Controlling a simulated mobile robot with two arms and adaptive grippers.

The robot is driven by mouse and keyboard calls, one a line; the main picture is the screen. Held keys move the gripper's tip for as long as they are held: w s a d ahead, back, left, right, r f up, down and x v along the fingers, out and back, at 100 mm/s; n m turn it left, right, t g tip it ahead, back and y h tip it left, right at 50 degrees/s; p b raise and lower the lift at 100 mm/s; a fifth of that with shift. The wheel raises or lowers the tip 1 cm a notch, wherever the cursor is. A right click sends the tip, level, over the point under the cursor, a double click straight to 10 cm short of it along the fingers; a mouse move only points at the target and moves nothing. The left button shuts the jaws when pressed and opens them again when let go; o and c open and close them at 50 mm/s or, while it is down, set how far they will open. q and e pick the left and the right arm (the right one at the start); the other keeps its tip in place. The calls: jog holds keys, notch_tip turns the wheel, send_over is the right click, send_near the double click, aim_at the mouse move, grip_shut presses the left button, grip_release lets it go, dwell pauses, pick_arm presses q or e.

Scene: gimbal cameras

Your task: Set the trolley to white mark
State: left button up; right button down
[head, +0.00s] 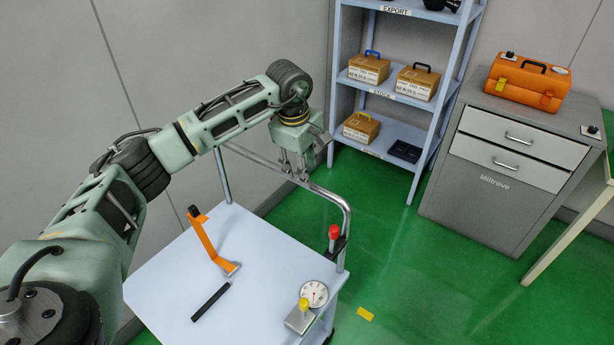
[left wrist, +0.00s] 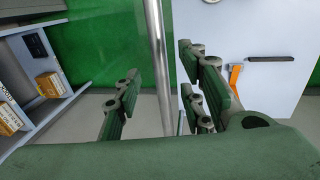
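The trolley (head: 250,290) has a pale top and a chrome push handle (head: 325,194) along its far edge. My left gripper (head: 295,168) is at the handle, pointing down. In the left wrist view the handle bar (left wrist: 158,60) runs between the fingers of my left gripper (left wrist: 160,105), with gaps on both sides. The fingers are open. The trolley top also shows in the left wrist view (left wrist: 265,25). A yellow mark (head: 365,313) lies on the green floor right of the trolley. I see no white mark on the floor. My right gripper is not in view.
On the trolley lie an orange strap (head: 208,243), a black bar (head: 211,302) and a dial gauge (head: 314,293). A shelf rack (head: 418,135) with boxes and a grey cabinet (head: 495,200) stand behind.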

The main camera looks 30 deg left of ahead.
pick_arm(q)
jog(key=shift+w+d+f+p, duration=0.1)
jog(key=shift+w+f+p, duration=0.1)
jog(key=shift+f, duration=0.7)
jog(key=shift+w+f+p, duration=0.15)
jog(key=shift+f, duration=0.75)
jog(key=shift+w+d+f+p, duration=0.1)
jog(key=shift+w+f+p, duration=0.1)
jog(key=shift+f, duration=0.7)
jog(key=shift+a, duration=0.1)
grip_shut()
